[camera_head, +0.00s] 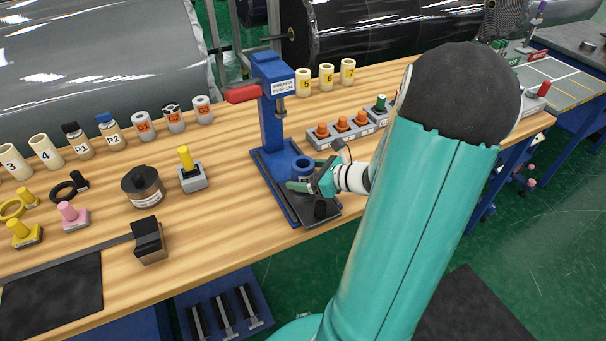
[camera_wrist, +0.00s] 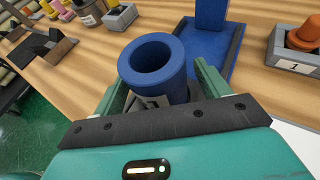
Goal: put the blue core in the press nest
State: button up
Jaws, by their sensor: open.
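The blue core (camera_wrist: 152,66) is a short hollow blue cylinder, upright with its open top showing in the wrist view. It also shows over the plate of the blue press in the head view (camera_head: 302,166). My gripper (camera_head: 310,178) is open, with one green finger on each side of the core. Whether the fingers touch it is unclear. The blue press (camera_head: 272,115) has a red handle and a blue-rimmed base (camera_head: 268,172), also in the wrist view (camera_wrist: 235,45). The core's bottom and the nest are hidden, so I cannot tell if it is seated.
Orange-topped pieces in a grey holder (camera_head: 345,135) stand right of the press. A yellow-handled piece (camera_head: 190,172), a dark spool (camera_head: 143,187) and a black block (camera_head: 149,241) stand to the left. Pale numbered cylinders (camera_head: 326,77) stand behind. The bench's front edge is close.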

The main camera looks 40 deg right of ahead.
jog(key=v, duration=1.1)
jog(key=shift+s, duration=0.15)
